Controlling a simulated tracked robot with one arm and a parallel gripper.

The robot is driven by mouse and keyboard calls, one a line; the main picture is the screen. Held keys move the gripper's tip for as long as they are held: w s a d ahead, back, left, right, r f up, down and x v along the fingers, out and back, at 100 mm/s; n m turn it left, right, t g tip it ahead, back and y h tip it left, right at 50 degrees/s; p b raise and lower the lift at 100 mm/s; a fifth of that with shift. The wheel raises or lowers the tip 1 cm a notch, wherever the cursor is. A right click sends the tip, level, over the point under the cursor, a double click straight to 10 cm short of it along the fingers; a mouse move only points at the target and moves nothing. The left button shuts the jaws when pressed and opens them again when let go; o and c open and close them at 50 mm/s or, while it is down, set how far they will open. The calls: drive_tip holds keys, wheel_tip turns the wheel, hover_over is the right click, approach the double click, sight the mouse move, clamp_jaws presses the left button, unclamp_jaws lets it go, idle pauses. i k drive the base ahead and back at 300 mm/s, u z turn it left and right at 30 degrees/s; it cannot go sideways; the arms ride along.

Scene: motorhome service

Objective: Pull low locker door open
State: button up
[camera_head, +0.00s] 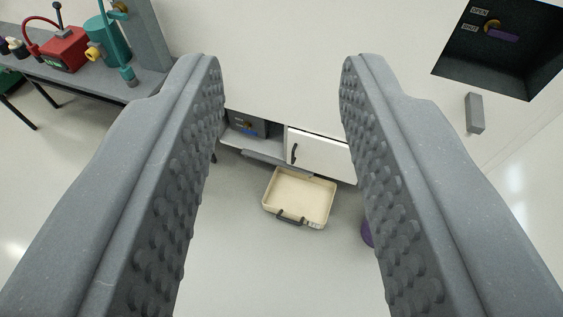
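The low locker door (319,154) is a white panel low on the motorhome's side, seen between my fingers. It has a dark upright handle (294,152) near its left edge. The door looks shut, lying in line with the wall. My gripper (282,75) is wide open and empty, its two grey studded fingers framing the view. The door and handle lie beyond the fingers, apart from them. The right finger hides what lies to the right of the door.
A cream tray (299,197) with a dark handle sits on the floor below the door. An open compartment (250,125) is left of the door. A bench (60,78) with a red machine (65,50) stands at upper left. A purple object (367,234) is partly hidden behind the right finger.

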sight(329, 157)
drive_tip(key=z, duration=0.15)
drive_tip(key=i, duration=0.9)
drive_tip(key=u, duration=0.05)
